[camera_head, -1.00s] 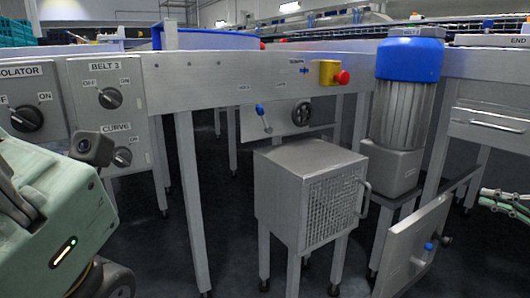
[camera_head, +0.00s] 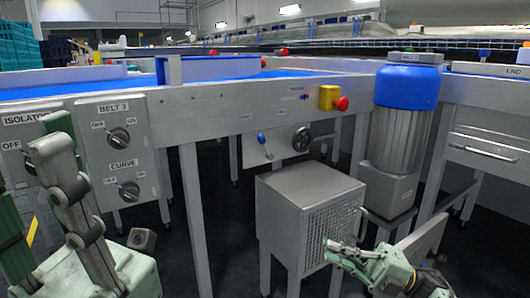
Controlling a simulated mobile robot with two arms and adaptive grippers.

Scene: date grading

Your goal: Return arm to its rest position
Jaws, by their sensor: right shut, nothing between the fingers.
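My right gripper (camera_head: 335,250) is at the lower right, in front of the mesh side of a grey metal box. Its fingers are together and hold nothing. The green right wrist reaches in from the bottom right. My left arm stands at the lower left, very close to the camera. Grey jointed parts that look like my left gripper (camera_head: 62,165) point upward in front of the switch panel. Its opening cannot be made out.
The grey box (camera_head: 300,185) stands below the conveyor frame. Dark floor (camera_head: 225,240) shows between the legs.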

